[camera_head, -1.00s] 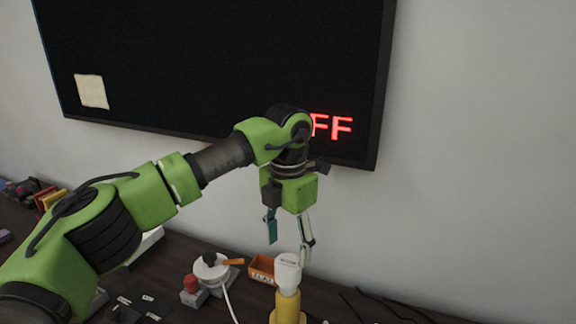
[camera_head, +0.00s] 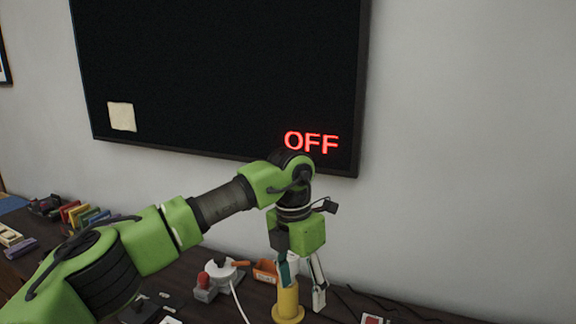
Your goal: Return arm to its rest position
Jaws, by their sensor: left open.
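My left arm comes in from the left, and its left gripper (camera_head: 302,288) points down above the dark desk (camera_head: 250,302). Its two fingers are apart, with nothing seen held between them. In the picture the fingers overlap a white piece (camera_head: 293,262) on top of a yellow stand (camera_head: 287,304). The teal finger hides part of the white piece. I cannot tell whether the fingers touch it. My right gripper is not in view.
A dark wall board (camera_head: 220,80) bears red "OFF" letters (camera_head: 311,142) and a pale note (camera_head: 121,116). A white round device (camera_head: 221,268) with a cable and an orange bin (camera_head: 265,271) stand left of the yellow stand. Coloured items (camera_head: 85,214) line the desk's far left.

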